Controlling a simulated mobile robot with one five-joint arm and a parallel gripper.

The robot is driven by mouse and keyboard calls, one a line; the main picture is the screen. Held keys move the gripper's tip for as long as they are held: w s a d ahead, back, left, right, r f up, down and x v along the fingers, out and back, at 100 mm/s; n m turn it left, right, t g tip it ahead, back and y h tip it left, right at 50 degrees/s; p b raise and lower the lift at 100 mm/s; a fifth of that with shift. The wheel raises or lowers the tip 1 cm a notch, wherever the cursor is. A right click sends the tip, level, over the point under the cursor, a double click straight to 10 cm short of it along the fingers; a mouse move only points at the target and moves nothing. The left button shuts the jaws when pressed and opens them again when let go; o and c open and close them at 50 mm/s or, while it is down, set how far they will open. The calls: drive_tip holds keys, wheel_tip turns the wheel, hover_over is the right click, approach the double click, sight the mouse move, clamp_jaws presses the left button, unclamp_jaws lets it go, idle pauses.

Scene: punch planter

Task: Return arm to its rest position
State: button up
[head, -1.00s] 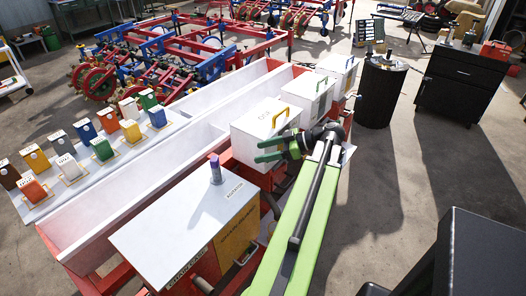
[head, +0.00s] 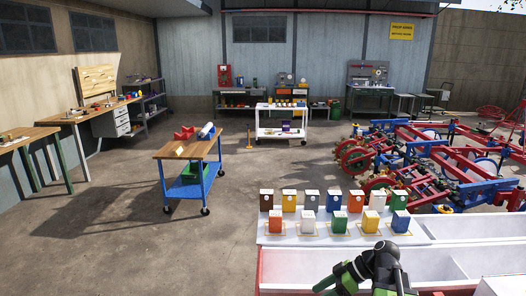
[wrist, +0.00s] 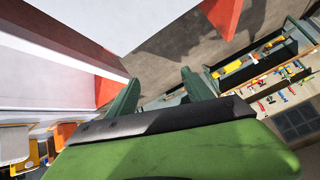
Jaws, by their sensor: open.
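My gripper (head: 336,279) shows at the bottom of the head view, its green fingers pointing left, in front of the white planter trough. In the wrist view its two green fingers (wrist: 160,92) stand apart with nothing between them. The gripper is open and empty. My dark wrist hides part of the trough behind it. The rest of my arm is mostly out of the head view.
A white shelf (head: 278,239) with several coloured boxes stands just beyond my gripper. The planter trough (head: 300,268) runs along the bottom right. A blue cart (head: 190,188) stands at left centre, with clear concrete floor around it. Red and blue machinery (head: 440,160) fills the right.

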drive_tip(key=s+a+f+m+g+h, duration=0.1)
drive_tip(key=a+f+m+h, duration=0.15)
drive_tip(key=a, duration=0.35)
drive_tip(key=s+a+f+m+g+h, duration=0.1)
drive_tip(key=s+a+f+m+h, duration=0.1)
drive_tip(key=a+f+h, duration=0.3)
drive_tip(key=w+d+r+m+h, duration=0.1)
drive_tip(key=d+m, duration=0.4)
drive_tip(key=m, duration=0.3)
drive_tip(key=shift+w+d+t+h+p, duration=0.35)
drive_tip(key=shift+w+d+t, duration=0.05)
